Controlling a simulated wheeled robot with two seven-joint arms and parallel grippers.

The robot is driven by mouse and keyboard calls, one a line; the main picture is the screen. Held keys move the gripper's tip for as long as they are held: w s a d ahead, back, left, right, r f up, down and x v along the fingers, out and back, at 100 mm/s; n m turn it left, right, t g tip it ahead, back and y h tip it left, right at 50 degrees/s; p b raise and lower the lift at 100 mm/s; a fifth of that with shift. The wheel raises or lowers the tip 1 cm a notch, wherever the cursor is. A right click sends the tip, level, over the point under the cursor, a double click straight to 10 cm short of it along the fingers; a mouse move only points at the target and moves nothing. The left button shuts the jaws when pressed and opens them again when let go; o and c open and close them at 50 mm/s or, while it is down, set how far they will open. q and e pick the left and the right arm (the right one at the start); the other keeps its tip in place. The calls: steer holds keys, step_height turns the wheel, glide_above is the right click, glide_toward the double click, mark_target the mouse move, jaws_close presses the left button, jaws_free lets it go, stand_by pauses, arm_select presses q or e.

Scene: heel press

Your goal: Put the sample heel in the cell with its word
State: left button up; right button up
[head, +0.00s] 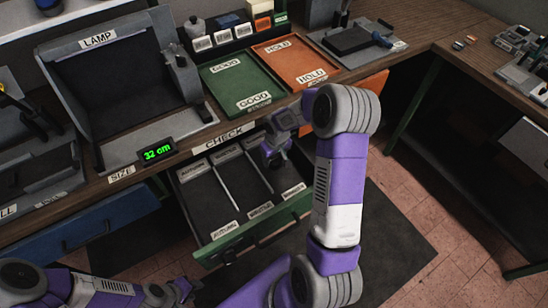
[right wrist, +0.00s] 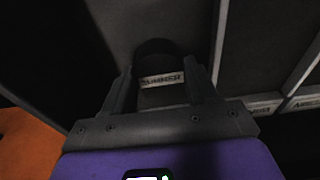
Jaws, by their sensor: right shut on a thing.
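The open drawer (head: 275,218) has three dark cells with white word labels at both ends. The left cell's front label (head: 224,230) seems to read AUTUMN; the middle label (head: 260,210) and right label (head: 293,190) are too small to read surely. My right gripper (head: 275,158) is over the right cell. In the right wrist view it is shut on the sample heel (right wrist: 157,52), a dark rounded piece between the fingers. A white label (right wrist: 162,80) between the fingers seems to end in MMER. Whether the heel touches the cell floor is unclear. My left gripper (head: 182,290) is low at left, its jaws unclear.
Behind the drawer, the bench holds a green GOOD tray (head: 232,82), an orange HOLD tray (head: 290,58), a lamp box (head: 120,70) and a display reading 32 cm (head: 158,153). Thin dividers (right wrist: 220,40) separate the cells. An orange drawer front (head: 372,86) is at right.

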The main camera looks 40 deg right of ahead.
mark_target(276, 162)
steer(key=shift+f, duration=0.15)
steer(key=o, duration=1.2)
steer(key=shift+r, duration=0.3)
steer(key=r+p, duration=0.1)
steer(key=r, duration=0.3)
steer(key=s+r+p, duration=0.1)
steer(key=r, duration=0.2)
steer(key=r+p, duration=0.1)
steer(key=r, duration=0.3)
steer(key=shift+s+a+r, duration=0.1)
steer(key=shift+s+r, duration=0.1)
steer(key=shift+r, duration=0.15)
steer(key=shift+p, duration=0.35)
